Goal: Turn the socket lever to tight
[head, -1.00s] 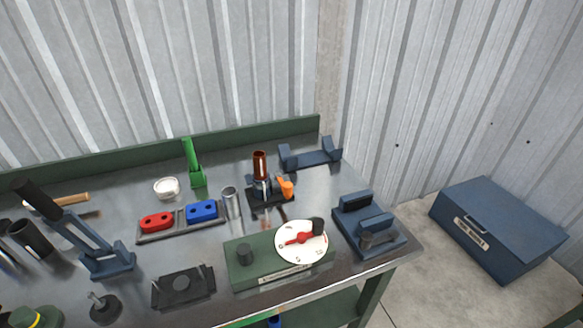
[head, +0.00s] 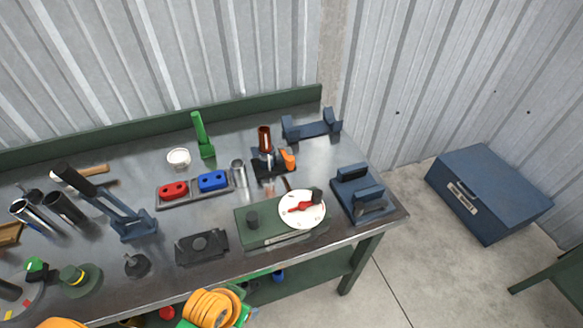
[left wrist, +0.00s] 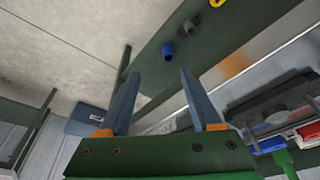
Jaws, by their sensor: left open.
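A black stand (head: 270,168) near the back right of the bench holds an upright brown-red tube (head: 264,138). An orange lever (head: 288,160) sticks out at its right side; I take this as the socket lever. Any tight mark is too small to read. My left gripper (left wrist: 160,76) is open and empty in the left wrist view, its two blue-grey fingers apart and touching nothing. In the head view its fingers do not show; orange and green parts of my arm show at the bottom edge, in front of the bench. No right gripper shows.
In front of the stand is a green box with a white dial (head: 302,209) and red pointer. Left of it a tray holds a red block (head: 173,190) and a blue block (head: 213,181). A blue chest (head: 484,192) is on the floor.

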